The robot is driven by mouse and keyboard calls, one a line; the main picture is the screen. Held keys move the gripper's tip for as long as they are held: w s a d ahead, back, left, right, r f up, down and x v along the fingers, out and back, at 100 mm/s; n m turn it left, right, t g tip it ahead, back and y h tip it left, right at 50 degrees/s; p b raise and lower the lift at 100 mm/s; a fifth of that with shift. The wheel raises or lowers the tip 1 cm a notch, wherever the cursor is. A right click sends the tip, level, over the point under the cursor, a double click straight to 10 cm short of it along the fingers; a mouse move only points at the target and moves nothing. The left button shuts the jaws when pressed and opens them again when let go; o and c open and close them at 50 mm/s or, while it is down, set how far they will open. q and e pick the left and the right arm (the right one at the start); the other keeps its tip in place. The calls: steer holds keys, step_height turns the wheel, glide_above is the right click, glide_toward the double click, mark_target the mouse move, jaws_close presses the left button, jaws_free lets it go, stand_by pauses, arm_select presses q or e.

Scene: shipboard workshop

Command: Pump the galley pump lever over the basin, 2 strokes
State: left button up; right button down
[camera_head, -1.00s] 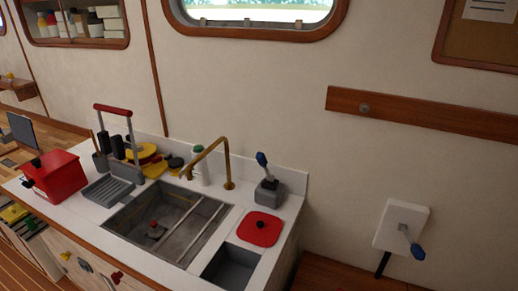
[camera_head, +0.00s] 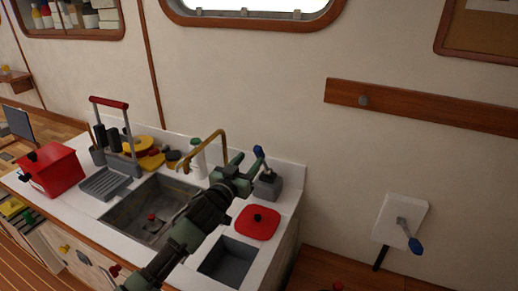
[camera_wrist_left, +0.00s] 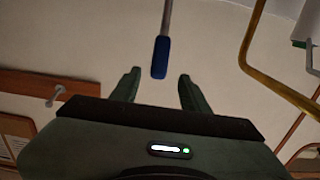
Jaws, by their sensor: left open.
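The galley pump is a grey block (camera_head: 268,188) on the counter, right of the brass spout, with a blue-gripped lever (camera_head: 259,152) tilted up to the left. The basin (camera_head: 135,208) is sunk in the white counter, partly covered by my left arm. My left gripper (camera_head: 246,163) is open beside the upper lever. In the left wrist view, the blue grip (camera_wrist_left: 160,58) is centred between the open fingertips (camera_wrist_left: 157,76), its end level with them; I cannot tell whether they touch. My right gripper is not in view.
A brass spout (camera_head: 222,140) stands close left of my gripper. A red lid (camera_head: 257,222) and an open grey bin (camera_head: 228,260) are in front of the pump. A red box (camera_head: 52,174) is far left. Another blue-handled lever (camera_head: 415,246) is on the wall at right.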

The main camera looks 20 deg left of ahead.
mark_target(256, 153)
arm_select(q)
steer(key=shift+w+r, duration=0.3)
steer(key=shift+w, duration=0.05)
steer(key=shift+w+d+f+p, duration=0.15)
steer(key=shift+w+p, duration=0.4)
steer(key=shift+w, duration=1.2)
steer(key=shift+w+d+p, duration=0.1)
steer(key=shift+w+p, duration=0.4)
steer(key=shift+w, duration=1.25)
steer(key=shift+c, duration=0.3)
